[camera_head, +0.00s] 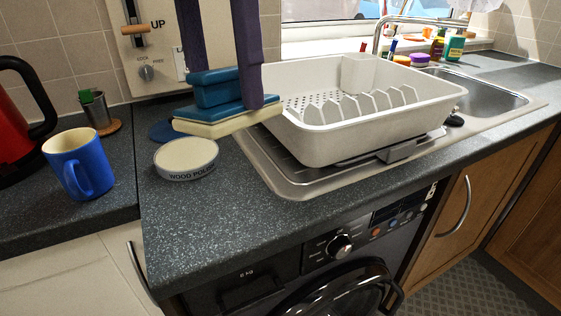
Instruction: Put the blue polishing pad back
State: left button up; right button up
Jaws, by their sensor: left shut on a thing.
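The blue polishing pad (211,119) has a raised blue grip on top and a cream underside. My left gripper (226,88), with purple fingers coming down from the top, is shut on the pad's grip. The pad is tilted a little and appears held above the counter, behind and above the wood polish tin (187,159). The tin is round with a pale top and "WOOD POLISH" lettering. A flat blue disc (161,131) lies on the counter behind the tin, partly hidden by the pad. My right gripper is not in view.
A white dish rack (400,120) stands on the steel drainer just right of the pad. A blue mug (78,163), a small pot on a coaster (113,127) and a red kettle (22,120) stand at left. The counter (215,215) in front of the tin is clear.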

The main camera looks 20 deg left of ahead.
pick_arm(q)
jog(key=w+a+r+t+y+b, duration=0.1)
jog(key=w+a+r+y, duration=0.1)
jog(key=a, duration=0.4)
jog(key=shift+t, duration=0.3)
jog(key=f, duration=0.5)
jog(key=f+b, duration=0.1)
jog(key=f, duration=0.3)
jog(key=a+f, duration=0.1)
jog(key=f, duration=0.4)
jog(key=shift+s+a+f+b, duration=0.1)
jog(key=shift+f+b, duration=0.25)
jog(key=shift+b, duration=0.05)
jog(key=shift+f, duration=2.3)
jog(key=o, duration=1.1)
jog(key=shift+r, duration=0.15)
notch_tip(320, 180, up, 12)
jog(key=shift+f, duration=0.1)
